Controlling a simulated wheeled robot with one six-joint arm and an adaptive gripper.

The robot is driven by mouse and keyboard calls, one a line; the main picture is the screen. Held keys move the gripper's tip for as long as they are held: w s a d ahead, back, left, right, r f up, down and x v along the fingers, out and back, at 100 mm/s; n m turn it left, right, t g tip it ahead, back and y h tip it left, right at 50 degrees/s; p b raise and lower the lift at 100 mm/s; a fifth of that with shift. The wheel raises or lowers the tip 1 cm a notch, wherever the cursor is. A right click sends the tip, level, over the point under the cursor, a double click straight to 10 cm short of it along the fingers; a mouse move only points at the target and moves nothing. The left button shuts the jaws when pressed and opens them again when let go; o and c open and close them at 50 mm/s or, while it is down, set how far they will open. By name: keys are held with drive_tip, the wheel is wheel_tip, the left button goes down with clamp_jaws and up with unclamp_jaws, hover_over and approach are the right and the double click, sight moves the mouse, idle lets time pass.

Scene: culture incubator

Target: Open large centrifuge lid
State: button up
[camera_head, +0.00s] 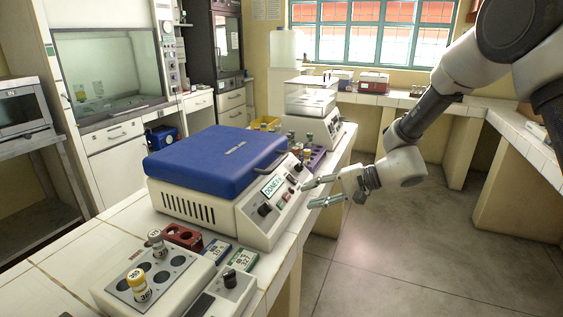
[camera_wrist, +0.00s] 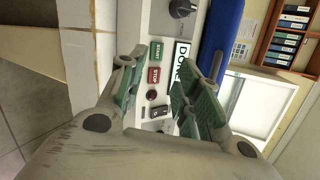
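The large centrifuge (camera_head: 240,208) stands on the tiled bench, and its blue lid (camera_head: 215,158) is closed. A handle (camera_head: 297,162) shows at the lid's right front edge. The front panel has a display reading "DONE" (camera_head: 272,185), knobs and buttons. My gripper (camera_head: 322,191) is open and empty in front of the panel's right part, apart from the lid. In the wrist view, my gripper (camera_wrist: 155,90) has its green-padded fingers spread, with the red stop button (camera_wrist: 153,75) and green start button (camera_wrist: 155,52) between them. The blue lid edge (camera_wrist: 222,40) shows to their right.
A device with round wells (camera_head: 160,278) and capped vials stands at the front left of the bench. A dark red rack (camera_head: 183,237) and small labelled boxes (camera_head: 243,260) lie beside the centrifuge. A purple rack (camera_head: 317,156) and a clear-lidded device (camera_head: 312,98) stand behind it. The floor to the right is clear.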

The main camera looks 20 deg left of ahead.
sight(282, 160)
drive_tip(key=w+a+r+t+y, duration=0.3)
drive_tip(key=w+a+r, duration=0.1)
drive_tip(key=w+r, duration=0.2)
drive_tip(key=shift+n+h, duration=0.3)
drive_tip(key=x, duration=0.8)
drive_tip(key=shift+w+r, duration=0.1)
drive_tip(key=shift+r, duration=0.15)
drive_tip(key=shift+c, duration=0.2)
clamp_jaws()
